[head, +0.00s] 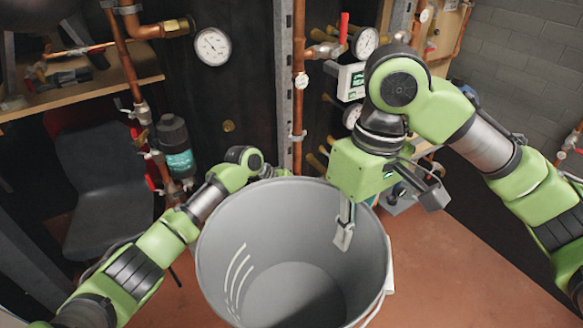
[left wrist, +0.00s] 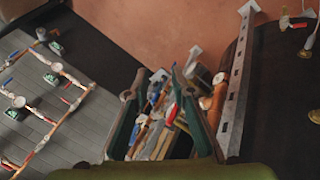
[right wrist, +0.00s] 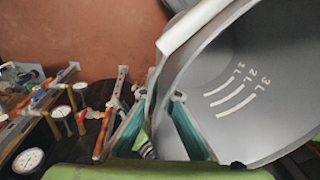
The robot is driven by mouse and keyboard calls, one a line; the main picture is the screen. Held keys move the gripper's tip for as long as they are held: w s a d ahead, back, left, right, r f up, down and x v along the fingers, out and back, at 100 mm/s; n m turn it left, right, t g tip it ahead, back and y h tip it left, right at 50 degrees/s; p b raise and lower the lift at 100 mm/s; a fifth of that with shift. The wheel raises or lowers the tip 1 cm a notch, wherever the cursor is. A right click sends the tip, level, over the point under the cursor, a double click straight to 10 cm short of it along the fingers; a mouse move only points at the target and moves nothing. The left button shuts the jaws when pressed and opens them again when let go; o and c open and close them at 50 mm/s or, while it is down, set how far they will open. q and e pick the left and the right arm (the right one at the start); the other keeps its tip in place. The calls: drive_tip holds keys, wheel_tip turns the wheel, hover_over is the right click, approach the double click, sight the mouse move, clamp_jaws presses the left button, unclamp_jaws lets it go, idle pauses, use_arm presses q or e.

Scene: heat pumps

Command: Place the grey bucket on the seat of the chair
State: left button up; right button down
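The grey bucket (head: 225,240) is large and close in the head view, mouth up; its base is cut off by the frame. My right gripper (head: 390,217) is open and straddles its right rim, one finger inside and one outside. The right wrist view shows the bucket wall (right wrist: 230,60) with litre marks and the wall edge between the spread fingers (right wrist: 150,95). The dark chair (head: 100,165) stands at the left, with its empty seat (head: 105,220) behind my left arm. My left gripper (left wrist: 160,75) is open and empty; the bucket partly hides it in the head view.
A wooden shelf (head: 90,92) is above the chair. Copper pipes, a gauge (head: 212,46) and a dark green tank (head: 174,145) stand behind the bucket, with a metal post (head: 283,80). Reddish floor (head: 440,265) is clear at the right.

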use_arm(q)
wheel_tip(320, 180, up, 11)
drive_tip(key=s+d+m+g, duration=0.1)
drive_tip(key=d+m, duration=0.1)
use_arm(e)
drive_tip(key=shift+s+r, duration=0.1)
use_arm(q)
wheel_tip(320, 180, up, 21)
drive_tip(key=m+g+y, duration=0.3)
drive_tip(key=m+y, duration=0.3)
drive_tip(key=m, duration=0.3)
hover_over(292, 231)
drive_tip(key=w, duration=0.2)
drive_tip(key=shift+s+a+r, duration=0.1)
drive_tip(key=shift+a+r, duration=0.05)
drive_tip(key=shift+r, duration=0.05)
wheel_tip(292, 231, down, 2)
drive_tip(key=m, duration=0.2)
drive_tip(key=shift+m, duration=0.3)
drive_tip(key=f, duration=0.4)
drive_tip(key=s+f, duration=0.1)
drive_tip(key=f, duration=0.6)
drive_tip(key=shift+s+f, duration=0.2)
drive_tip(key=shift+f, duration=0.1)
